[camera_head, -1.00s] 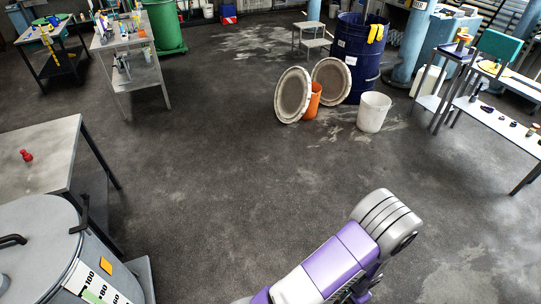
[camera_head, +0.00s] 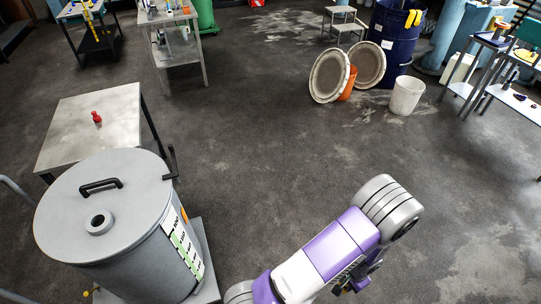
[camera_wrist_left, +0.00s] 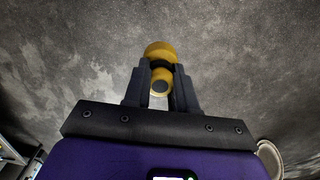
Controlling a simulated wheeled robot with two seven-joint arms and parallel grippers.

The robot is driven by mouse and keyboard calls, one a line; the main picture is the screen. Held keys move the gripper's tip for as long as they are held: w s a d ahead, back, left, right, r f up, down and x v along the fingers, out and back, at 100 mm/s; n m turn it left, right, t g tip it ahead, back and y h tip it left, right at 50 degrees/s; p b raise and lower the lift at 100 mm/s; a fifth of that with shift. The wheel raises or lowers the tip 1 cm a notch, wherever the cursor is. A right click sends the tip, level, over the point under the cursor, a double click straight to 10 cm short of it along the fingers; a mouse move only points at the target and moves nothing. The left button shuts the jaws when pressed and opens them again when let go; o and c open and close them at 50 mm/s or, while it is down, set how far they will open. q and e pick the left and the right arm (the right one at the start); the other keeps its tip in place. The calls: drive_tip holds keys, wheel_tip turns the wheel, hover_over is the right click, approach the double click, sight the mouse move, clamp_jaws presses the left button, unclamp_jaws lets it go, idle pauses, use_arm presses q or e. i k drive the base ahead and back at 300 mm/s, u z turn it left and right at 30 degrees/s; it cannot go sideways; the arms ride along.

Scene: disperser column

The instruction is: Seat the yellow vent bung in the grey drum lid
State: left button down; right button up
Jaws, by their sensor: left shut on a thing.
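The grey drum lid (camera_head: 137,203) lies on the grey drum at the lower left of the head view. It has a black handle and a round collared opening (camera_head: 99,222) near its front left. In the left wrist view my left gripper (camera_wrist_left: 160,72) is shut on the yellow vent bung (camera_wrist_left: 160,50). The bung has a wide yellow top, a dark band and a smaller yellow part between the fingers. Blurred floor is behind it. In the head view a purple arm of mine is right of the drum, and its gripper is largely hidden. My right gripper cannot be made out.
A metal table (camera_head: 95,128) with a red object (camera_head: 97,117) stands behind the drum. A black bracket (camera_head: 172,160) rises at the lid's right edge. Round lids, a white bucket (camera_head: 406,96) and a blue drum (camera_head: 394,40) stand at the back. The middle floor is clear.

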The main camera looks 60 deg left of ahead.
sight(100, 207)
drive_tip(key=k, duration=1.1)
drive_tip(key=u, duration=3.65)
